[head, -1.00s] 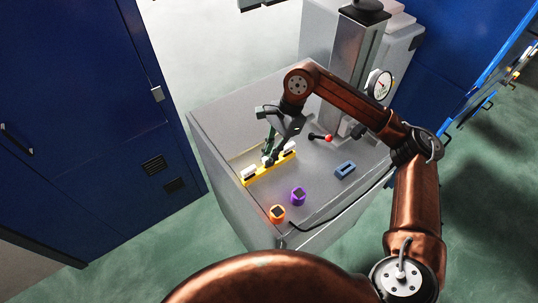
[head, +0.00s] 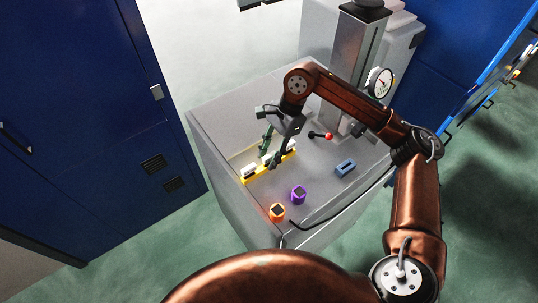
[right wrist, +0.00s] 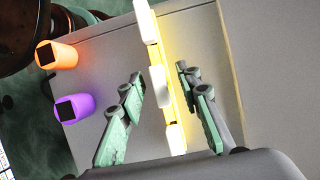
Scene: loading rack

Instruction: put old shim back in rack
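A yellow rack (head: 257,178) lies along the left part of the grey bench top and holds white block-like shims, one near its front-left end (head: 248,170). In the right wrist view the rack (right wrist: 187,100) runs between my fingers, with white pieces at the far part (right wrist: 147,22), the middle (right wrist: 160,86) and the near part (right wrist: 176,138). I cannot tell which is the old shim. My right gripper (head: 270,153) is open over the rack, one finger on each side, with gaps between the fingers and the white pieces. My left gripper is not in view.
An orange block (head: 277,212) and a purple block (head: 298,195) stand near the bench's front edge. A blue slotted block (head: 345,168) lies to the right.

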